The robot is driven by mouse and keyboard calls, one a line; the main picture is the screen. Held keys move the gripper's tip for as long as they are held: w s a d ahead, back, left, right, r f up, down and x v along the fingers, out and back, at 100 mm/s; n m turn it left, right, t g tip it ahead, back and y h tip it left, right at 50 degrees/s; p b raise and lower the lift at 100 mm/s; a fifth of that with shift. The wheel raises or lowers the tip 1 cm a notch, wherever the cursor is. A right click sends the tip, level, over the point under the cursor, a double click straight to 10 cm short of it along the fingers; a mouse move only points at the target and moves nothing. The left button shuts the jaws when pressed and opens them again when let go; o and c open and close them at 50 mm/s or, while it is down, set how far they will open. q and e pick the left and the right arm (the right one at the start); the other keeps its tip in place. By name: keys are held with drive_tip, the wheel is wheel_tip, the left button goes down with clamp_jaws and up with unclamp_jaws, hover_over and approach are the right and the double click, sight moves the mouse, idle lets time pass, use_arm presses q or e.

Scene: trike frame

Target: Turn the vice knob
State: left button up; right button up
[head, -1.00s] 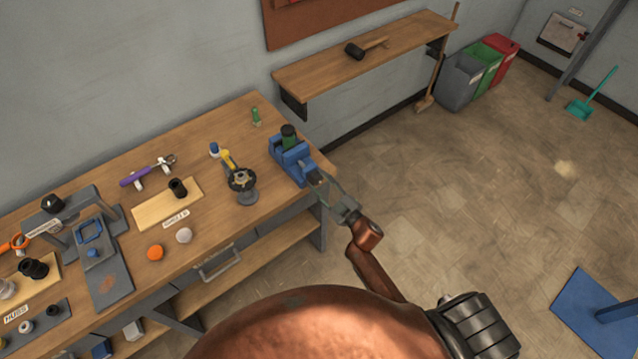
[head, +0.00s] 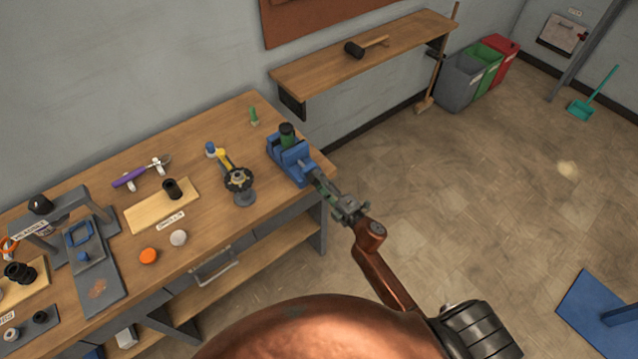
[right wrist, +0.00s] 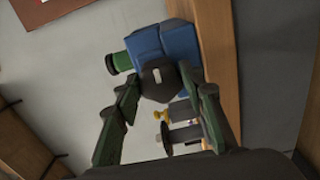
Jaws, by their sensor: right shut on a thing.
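The blue vice (head: 291,163) stands at the right end of the workbench, with a dark green cylinder (head: 287,134) upright in it. My right gripper (head: 320,181) reaches the vice's front end from the lower right. In the right wrist view, the vice (right wrist: 168,48) is straight ahead. Its dark round knob (right wrist: 158,84) with a light slot faces the camera. The fingers of my right gripper (right wrist: 159,76) are on either side of the knob and shut on it. In the head view the fingers mostly hide the knob. My left gripper is not in view.
An orange ball (head: 149,256) and a white ball (head: 178,238) lie further left.

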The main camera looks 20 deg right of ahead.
drive_tip(key=shift+n+b, duration=0.9)
drive_tip(key=shift+n, duration=1.2)
drive_tip(key=o, duration=1.2)
drive_tip(key=shift+c, duration=0.2)
drive_tip(key=v, duration=1.2)
